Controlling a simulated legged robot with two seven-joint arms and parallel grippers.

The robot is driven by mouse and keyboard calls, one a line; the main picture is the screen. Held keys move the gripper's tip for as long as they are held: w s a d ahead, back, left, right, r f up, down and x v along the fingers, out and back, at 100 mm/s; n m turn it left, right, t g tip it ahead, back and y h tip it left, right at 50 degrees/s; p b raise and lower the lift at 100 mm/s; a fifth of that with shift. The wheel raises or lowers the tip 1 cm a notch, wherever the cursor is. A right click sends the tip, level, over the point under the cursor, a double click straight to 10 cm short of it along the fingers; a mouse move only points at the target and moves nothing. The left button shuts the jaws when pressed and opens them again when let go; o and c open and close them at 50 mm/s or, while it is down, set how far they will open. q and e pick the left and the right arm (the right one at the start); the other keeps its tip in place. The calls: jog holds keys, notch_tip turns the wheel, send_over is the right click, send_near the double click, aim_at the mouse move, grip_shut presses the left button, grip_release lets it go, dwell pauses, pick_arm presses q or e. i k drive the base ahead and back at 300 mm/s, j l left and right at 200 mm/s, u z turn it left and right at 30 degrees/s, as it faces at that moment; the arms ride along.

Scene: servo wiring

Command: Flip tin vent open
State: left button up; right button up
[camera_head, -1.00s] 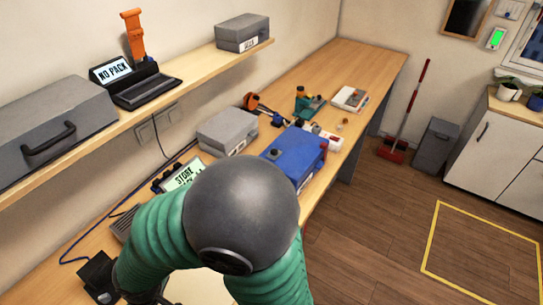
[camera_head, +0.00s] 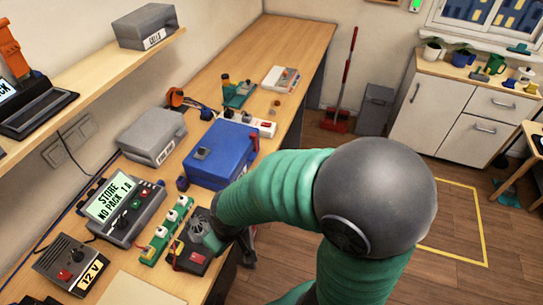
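A grey lidded tin (camera_head: 153,136) with an unreadable front label sits on the bench against the wall. A blue box (camera_head: 222,160) stands to its right, with a small dark square fitting (camera_head: 202,153) on its top. I cannot make out which part is a vent, or whether it is open. My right gripper (camera_head: 203,238) is low over the front bench edge, by a dark block with a red button (camera_head: 188,257), nearer me than the blue box and apart from it. Its fingers are too small and dark to read. My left gripper is out of view.
A display unit reading "STORE NO PACK 1A" (camera_head: 125,212), a green socket strip (camera_head: 166,232) and a 12 V unit (camera_head: 72,264) crowd the near bench. A second grey tin labelled "CELLS" (camera_head: 147,27) sits on the shelf. The far bench is mostly clear.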

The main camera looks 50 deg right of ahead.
aim_at(202, 153)
jog(key=j+z, duration=0.15)
jog(key=z, duration=0.25)
jog(key=j+z, duration=0.15)
jog(key=z, duration=0.25)
jog(key=j+z, duration=0.15)
jog(key=z, duration=0.2)
jog(key=k+j+z, duration=0.1)
jog(key=z, duration=0.3)
jog(key=i+l, duration=0.65)
jog(key=l, duration=0.3)
